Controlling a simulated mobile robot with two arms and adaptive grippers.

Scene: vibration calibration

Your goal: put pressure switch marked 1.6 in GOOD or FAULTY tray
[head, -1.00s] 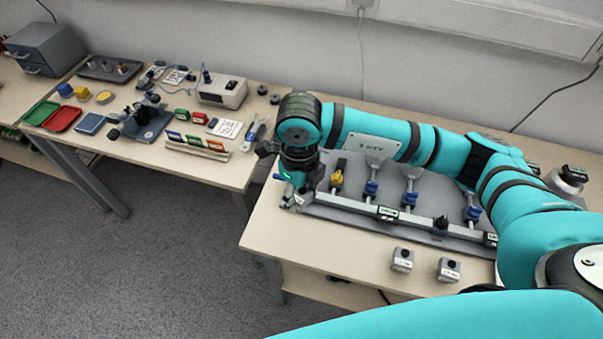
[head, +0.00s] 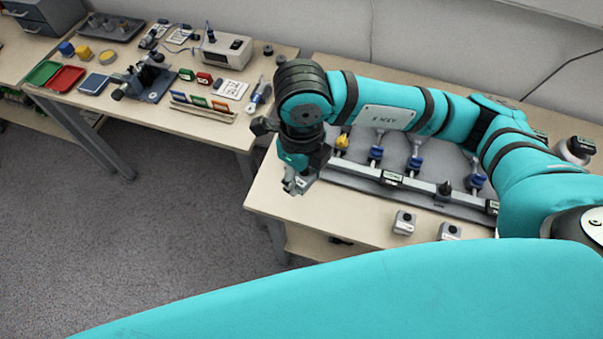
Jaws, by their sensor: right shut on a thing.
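My right gripper (head: 297,188) is over the left end of the near bench, beside the left end of the grey board. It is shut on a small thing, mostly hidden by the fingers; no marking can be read. A green tray (head: 44,73) and a red tray (head: 67,79) lie side by side at the left of the far bench, both seemingly empty; no GOOD or FAULTY label is readable. Two small grey boxes with dark knobs, one here (head: 404,222) and one here (head: 449,232), stand at the near bench's front. My left gripper is not in view.
The grey board (head: 350,178) carries a rail and several blue and yellow valves. The far bench holds a dark stand (head: 148,80), a card rack (head: 203,108), a grey meter box (head: 222,50) and a blue pad (head: 94,84). A floor gap separates the benches in front.

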